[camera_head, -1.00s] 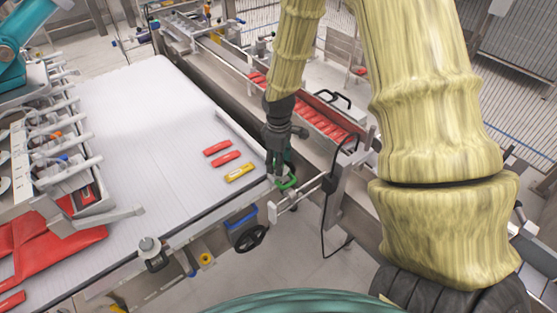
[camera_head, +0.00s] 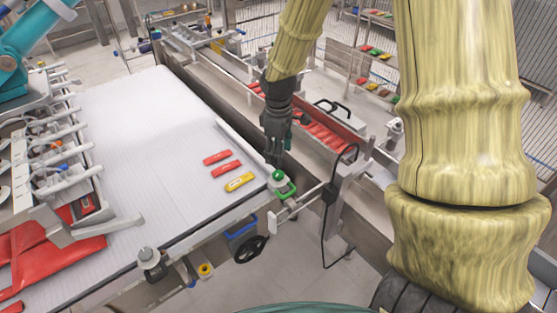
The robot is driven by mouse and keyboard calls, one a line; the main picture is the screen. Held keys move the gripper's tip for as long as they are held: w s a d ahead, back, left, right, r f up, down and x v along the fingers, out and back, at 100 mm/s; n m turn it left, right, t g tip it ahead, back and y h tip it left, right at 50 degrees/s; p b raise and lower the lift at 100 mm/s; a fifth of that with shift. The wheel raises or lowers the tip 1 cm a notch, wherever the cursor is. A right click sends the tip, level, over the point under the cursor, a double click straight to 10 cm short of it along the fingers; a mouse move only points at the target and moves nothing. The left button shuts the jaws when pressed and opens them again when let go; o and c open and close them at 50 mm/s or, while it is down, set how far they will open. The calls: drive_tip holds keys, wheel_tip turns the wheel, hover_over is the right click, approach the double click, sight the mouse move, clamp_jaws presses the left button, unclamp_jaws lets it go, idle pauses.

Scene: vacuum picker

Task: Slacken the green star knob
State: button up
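The green star knob (camera_head: 279,175) sits on a grey metal fitting at the front right corner of the white conveyor belt (camera_head: 150,130). Its top is now in clear view, with a green loop-shaped piece (camera_head: 289,190) just below and right of it. My gripper (camera_head: 275,160) is dark grey and points down, just above and behind the knob in the picture. A small gap seems to show between the fingertips and the knob, but contact cannot be ruled out. The fingers are small and overlap, so their opening cannot be made out.
Two red packs (camera_head: 226,169) and a yellow pack (camera_head: 240,182) lie on the belt left of the knob. A metal rail (camera_head: 240,143) runs along the belt edge. A black handwheel (camera_head: 250,249) hangs below. A red-filled channel (camera_head: 325,135) lies behind my gripper.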

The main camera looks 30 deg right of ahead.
drive_tip(key=shift+r, duration=1.8)
